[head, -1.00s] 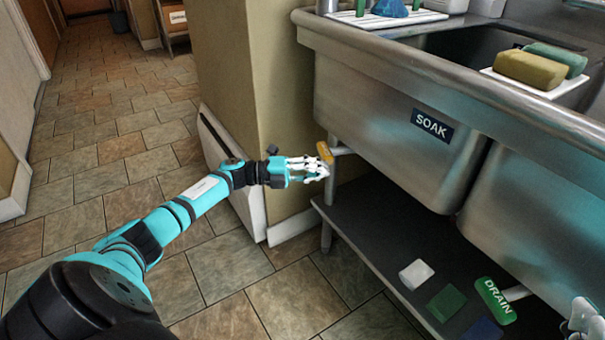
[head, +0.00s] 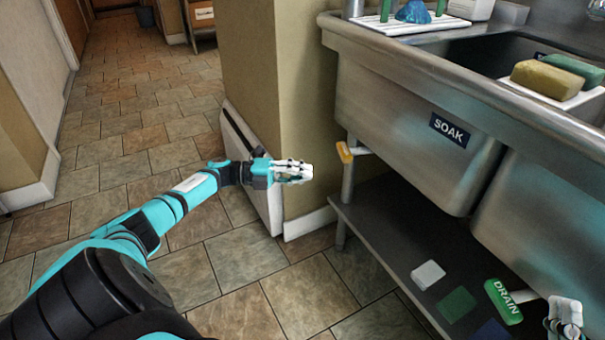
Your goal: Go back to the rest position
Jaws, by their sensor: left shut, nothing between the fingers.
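My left gripper (head: 294,171) is shut and empty, in front of the beige wall corner. It is to the left of the yellow-orange handle (head: 344,152) on the sink's leg pipe, with a clear gap between them. My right gripper (head: 565,312) shows at the lower right edge, partly cut off by the frame, near the green DRAIN handle (head: 503,301). Whether its fingers are open or shut does not show clearly.
The steel sink (head: 405,130) with a SOAK label fills the right side. Sponges (head: 545,79) lie on the sink's edge. The tiled floor (head: 130,170) at left is clear.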

